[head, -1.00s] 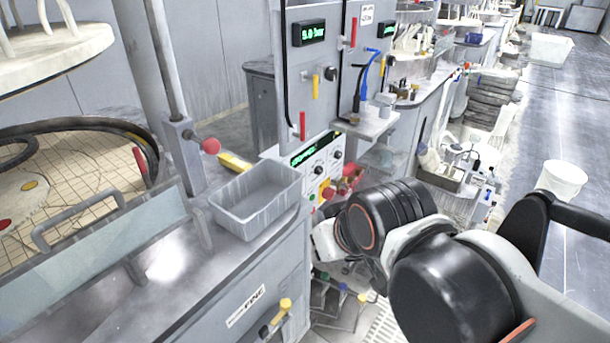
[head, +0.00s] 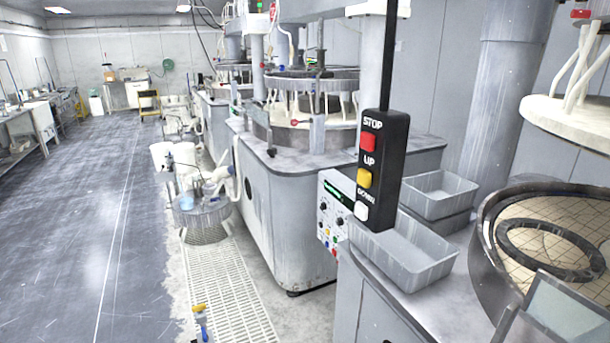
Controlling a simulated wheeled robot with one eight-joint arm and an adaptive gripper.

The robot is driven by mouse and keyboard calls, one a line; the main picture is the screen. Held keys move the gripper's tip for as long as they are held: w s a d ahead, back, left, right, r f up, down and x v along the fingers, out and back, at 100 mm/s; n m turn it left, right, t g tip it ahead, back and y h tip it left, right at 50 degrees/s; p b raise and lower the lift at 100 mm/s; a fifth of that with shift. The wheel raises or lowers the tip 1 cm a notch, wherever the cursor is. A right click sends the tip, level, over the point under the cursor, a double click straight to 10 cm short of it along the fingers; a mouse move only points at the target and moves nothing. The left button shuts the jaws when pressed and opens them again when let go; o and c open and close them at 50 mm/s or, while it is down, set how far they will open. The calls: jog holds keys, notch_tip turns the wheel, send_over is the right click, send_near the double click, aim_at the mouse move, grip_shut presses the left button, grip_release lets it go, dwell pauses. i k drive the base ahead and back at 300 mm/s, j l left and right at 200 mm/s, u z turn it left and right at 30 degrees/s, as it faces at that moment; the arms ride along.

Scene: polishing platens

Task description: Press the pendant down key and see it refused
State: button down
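The black pendant (head: 380,168) hangs upright on a dark cable in the head view, right of the middle. The STOP key (head: 367,142) is red and the UP key (head: 364,178) is yellow. The white down key (head: 361,208) is lowest, close to the pendant's bottom edge. Nothing covers the keys. My gripper and arm are not in view now. Whether the key gives any response cannot be seen.
A grey tray (head: 405,262) sits on the machine top below the pendant, with another tray (head: 437,187) behind it. A control panel (head: 333,215) is at the left. A round platen (head: 560,205) is at the right. Open floor (head: 80,230) lies at the far left.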

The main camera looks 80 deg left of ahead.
aim_at(361, 211)
jog(key=u, duration=2.4)
